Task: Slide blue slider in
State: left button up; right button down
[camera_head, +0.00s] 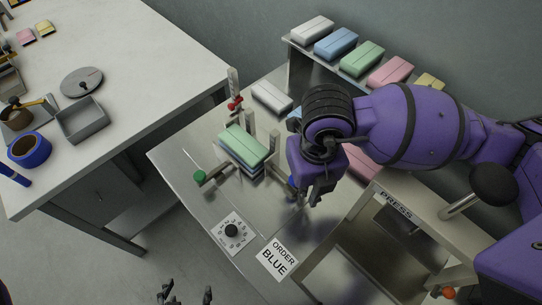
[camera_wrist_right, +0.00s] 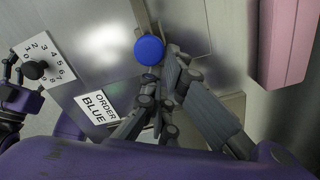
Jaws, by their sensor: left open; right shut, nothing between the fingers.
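The blue slider shows as a round blue knob (camera_wrist_right: 149,49) in the right wrist view. In the head view only a small blue part (camera_head: 291,184) of it shows beside my right gripper, which partly hides it. My right gripper (camera_head: 313,198) is shut and empty; in the right wrist view its fingers (camera_wrist_right: 176,62) lie just right of the knob. I cannot tell whether they touch it. My left gripper (camera_head: 187,296) is open and empty at the bottom edge of the head view, away from the slider.
A green knob (camera_head: 200,176) and a red knob (camera_head: 235,104) stand by a stack topped by a green pack (camera_head: 243,145). A dial (camera_head: 232,231) and an "ORDER BLUE" card (camera_head: 278,260) lie at the front. The press (camera_head: 397,207) stands right. Coloured packs line the back shelf.

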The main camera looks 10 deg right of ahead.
pick_arm(q)
jog(key=shift+s+d, duration=0.4)
jog(key=shift+s, duration=0.05)
pick_arm(e)
jog(key=shift+w+a+r, duration=0.15)
jog(key=shift+w+a, duration=0.2)
jog(key=shift+w, duration=0.2)
jog(key=shift+w+a+r, duration=0.1)
jog(key=shift+w+a, duration=0.2)
jog(key=shift+w, duration=0.25)
pick_arm(q)
jog(key=shift+w+r, duration=0.1)
pick_arm(e)
jog(key=shift+s, duration=0.1)
jog(key=shift+s+d, duration=0.15)
pick_arm(q)
jog(key=shift+w+a+r, duration=0.15)
jog(key=shift+w, duration=0.1)
pick_arm(e)
jog(key=shift+s, duration=0.15)
